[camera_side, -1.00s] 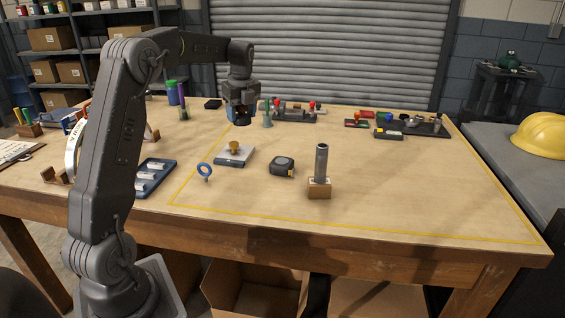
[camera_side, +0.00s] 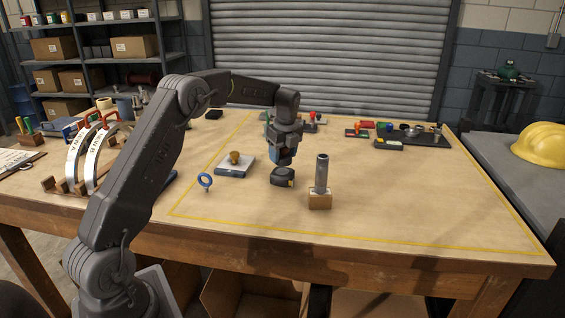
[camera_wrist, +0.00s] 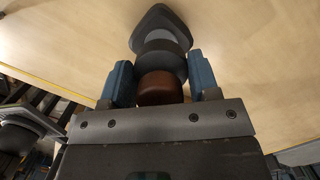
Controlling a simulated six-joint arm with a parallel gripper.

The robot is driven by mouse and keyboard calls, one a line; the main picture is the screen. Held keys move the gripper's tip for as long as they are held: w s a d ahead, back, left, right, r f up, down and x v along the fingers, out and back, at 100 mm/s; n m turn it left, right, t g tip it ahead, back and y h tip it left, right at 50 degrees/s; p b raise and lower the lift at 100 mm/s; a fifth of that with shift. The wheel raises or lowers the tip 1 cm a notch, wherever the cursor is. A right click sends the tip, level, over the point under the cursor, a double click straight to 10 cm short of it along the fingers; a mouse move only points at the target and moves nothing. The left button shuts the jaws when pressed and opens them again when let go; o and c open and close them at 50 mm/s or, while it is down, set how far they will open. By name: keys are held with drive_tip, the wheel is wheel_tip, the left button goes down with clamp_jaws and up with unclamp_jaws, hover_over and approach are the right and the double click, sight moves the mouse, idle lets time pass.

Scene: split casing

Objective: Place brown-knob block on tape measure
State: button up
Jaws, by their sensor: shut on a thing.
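The block's dark round body (camera_wrist: 160,58) extends beyond the knob, over the tape measure (camera_wrist: 165,14).
A metal tube in a wooden base (camera_side: 320,190) stands close on the right. A dark tray of parts (camera_side: 425,133) is at the back right. The front right is clear.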

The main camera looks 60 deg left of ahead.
sight(283, 155)
drive_tip(key=shift+f, duration=1.5)
drive_tip(key=shift+f, duration=0.2)
drive_tip(key=o, duration=1.1)
